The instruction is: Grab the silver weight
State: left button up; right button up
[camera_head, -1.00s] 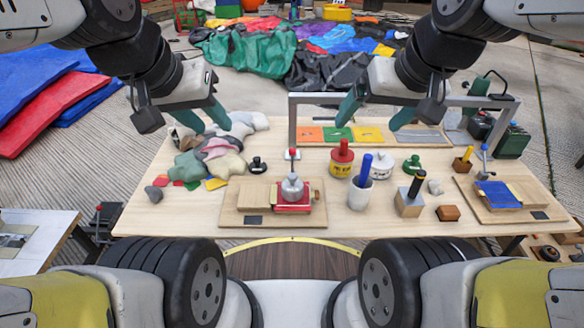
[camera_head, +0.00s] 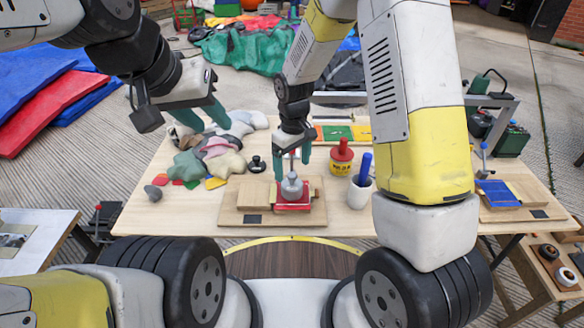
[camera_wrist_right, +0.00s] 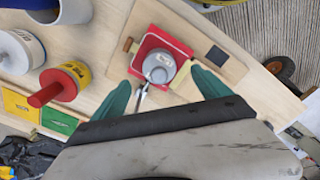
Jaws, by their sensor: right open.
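The silver weight (camera_head: 291,187) stands upright on a red holder (camera_head: 292,206) on a wooden board (camera_head: 232,212) near the table's front. My right gripper (camera_head: 293,160) is open just above and behind the weight, pointing down. In the right wrist view the weight (camera_wrist_right: 158,68) shows between the two green fingers (camera_wrist_right: 161,86), apart from both, with the red holder (camera_wrist_right: 150,42) around it.
A red-topped yellow pot (camera_head: 341,160) and a white cup (camera_head: 360,194) with a blue-handled tool stand right of the board. A small black knob (camera_head: 257,165) stands left of it. My right forearm covers much of the table's right side.

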aim_at(292, 183)
jog(key=f, duration=0.9)
jog(key=shift+w+a, duration=0.1)
jog(key=shift+w, duration=0.15)
jog(key=shift+c, duration=0.5)
jog(key=c, duration=1.8)
jog(key=shift+r, duration=0.1)
grip_shut()
